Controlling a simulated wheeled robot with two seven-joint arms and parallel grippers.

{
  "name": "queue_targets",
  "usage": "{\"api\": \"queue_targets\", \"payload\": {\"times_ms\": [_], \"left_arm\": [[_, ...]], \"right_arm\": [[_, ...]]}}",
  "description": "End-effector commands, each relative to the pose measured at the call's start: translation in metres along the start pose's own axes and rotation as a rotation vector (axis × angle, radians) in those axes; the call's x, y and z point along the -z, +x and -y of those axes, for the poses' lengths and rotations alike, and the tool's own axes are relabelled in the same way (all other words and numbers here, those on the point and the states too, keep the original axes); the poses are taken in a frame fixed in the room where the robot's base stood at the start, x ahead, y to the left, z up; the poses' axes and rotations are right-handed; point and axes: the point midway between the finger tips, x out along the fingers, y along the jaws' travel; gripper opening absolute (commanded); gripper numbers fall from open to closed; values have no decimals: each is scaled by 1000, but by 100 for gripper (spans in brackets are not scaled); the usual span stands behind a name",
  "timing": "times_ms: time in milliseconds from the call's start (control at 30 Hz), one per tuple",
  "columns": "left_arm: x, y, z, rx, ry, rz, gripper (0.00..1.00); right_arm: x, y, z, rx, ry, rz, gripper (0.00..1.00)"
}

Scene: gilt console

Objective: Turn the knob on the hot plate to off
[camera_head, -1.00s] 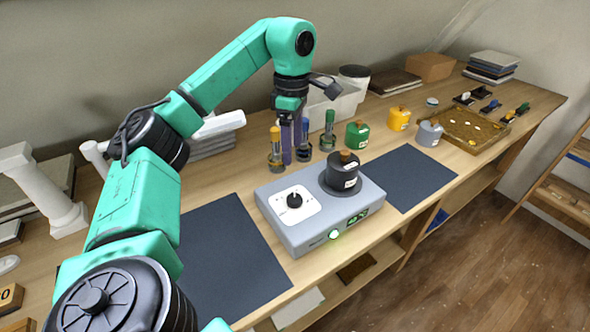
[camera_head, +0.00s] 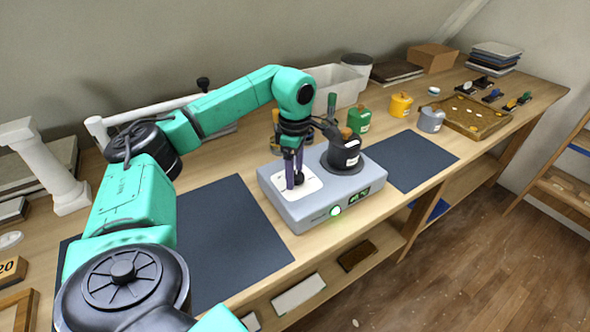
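The grey hot plate (camera_head: 320,212) stands on the wooden bench, with a green light and a small green display lit on its front. Its black knob (camera_head: 299,178) sits on a white square panel (camera_head: 312,187) on the left part of the top. A dark pot (camera_head: 343,155) with a white label stands on the right part. My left gripper (camera_head: 294,182) points down over the white panel, its purple fingers at the knob and partly covering it. I cannot tell whether the fingers are closed on the knob. My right gripper is not in view.
Dark mats (camera_head: 228,240) and (camera_head: 412,160) lie on either side of the hot plate. Green (camera_head: 357,119), yellow (camera_head: 400,105) and grey (camera_head: 431,119) pots stand to the right. A white bin (camera_head: 341,82) is behind. Bottles beside my gripper are partly hidden.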

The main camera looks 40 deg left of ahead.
Motion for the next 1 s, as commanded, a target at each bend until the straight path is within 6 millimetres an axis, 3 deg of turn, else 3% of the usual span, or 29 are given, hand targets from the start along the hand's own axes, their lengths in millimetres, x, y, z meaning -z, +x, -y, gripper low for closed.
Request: {"api": "queue_targets", "payload": {"times_ms": [33,167,200,633,1000], "left_arm": [[0,0,0,0,0,0,55],[0,0,0,0,0,0,6],[0,0,0,-1,0,0,0],[0,-2,0,0,-76,1,0],[-1,-4,0,-2,-359,2,0]], "right_arm": [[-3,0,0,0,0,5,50],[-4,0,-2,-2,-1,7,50],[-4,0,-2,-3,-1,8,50],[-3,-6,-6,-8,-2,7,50],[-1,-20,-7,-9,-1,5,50]]}}
